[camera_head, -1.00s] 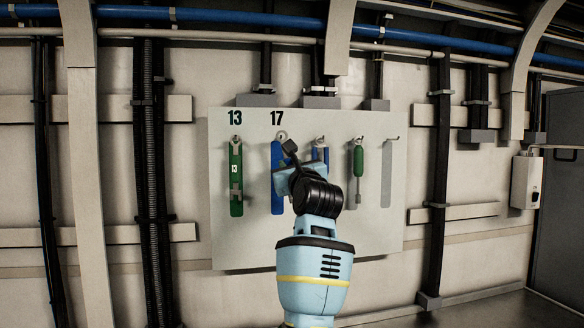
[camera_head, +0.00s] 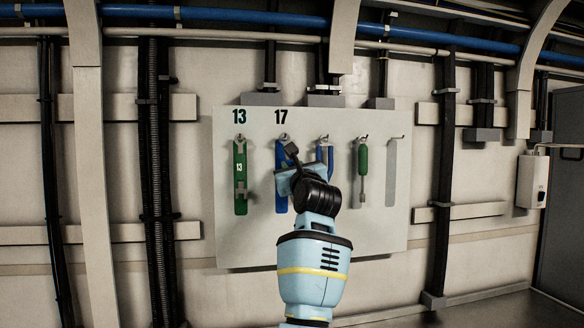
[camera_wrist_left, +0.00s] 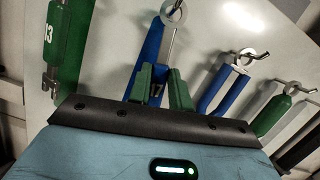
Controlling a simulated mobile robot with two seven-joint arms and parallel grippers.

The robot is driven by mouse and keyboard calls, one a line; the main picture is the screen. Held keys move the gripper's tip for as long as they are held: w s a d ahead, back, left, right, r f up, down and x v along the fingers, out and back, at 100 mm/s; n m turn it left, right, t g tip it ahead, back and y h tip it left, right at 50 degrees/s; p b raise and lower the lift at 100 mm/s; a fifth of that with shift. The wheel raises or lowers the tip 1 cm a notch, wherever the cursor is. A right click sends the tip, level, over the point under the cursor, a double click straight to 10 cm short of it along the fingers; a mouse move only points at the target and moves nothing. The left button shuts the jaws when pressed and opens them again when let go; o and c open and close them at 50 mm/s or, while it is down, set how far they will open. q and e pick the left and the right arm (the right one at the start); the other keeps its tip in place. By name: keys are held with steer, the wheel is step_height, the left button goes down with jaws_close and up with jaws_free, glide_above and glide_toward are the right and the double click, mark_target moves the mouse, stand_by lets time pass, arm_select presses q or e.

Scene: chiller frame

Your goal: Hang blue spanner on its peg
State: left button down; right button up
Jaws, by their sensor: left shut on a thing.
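The blue shape under 17 also shows in the head view (camera_head: 281,160), partly behind my arm. My left gripper (camera_wrist_left: 163,88), with green fingers, is shut on the spanner. In the head view its fingertips are hidden behind my wrist. My right gripper is not in view.
The pale tool board (camera_head: 240,250) is on the wall. A green spanner (camera_head: 240,175) hangs under 13 at left. Blue-handled pliers (camera_head: 325,155) and a green-handled screwdriver (camera_head: 363,165) hang to the right, then a peg with only a grey outline (camera_head: 391,170).

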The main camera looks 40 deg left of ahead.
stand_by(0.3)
arm_select(q)
steer(key=c, duration=1.2)
jaws_free()
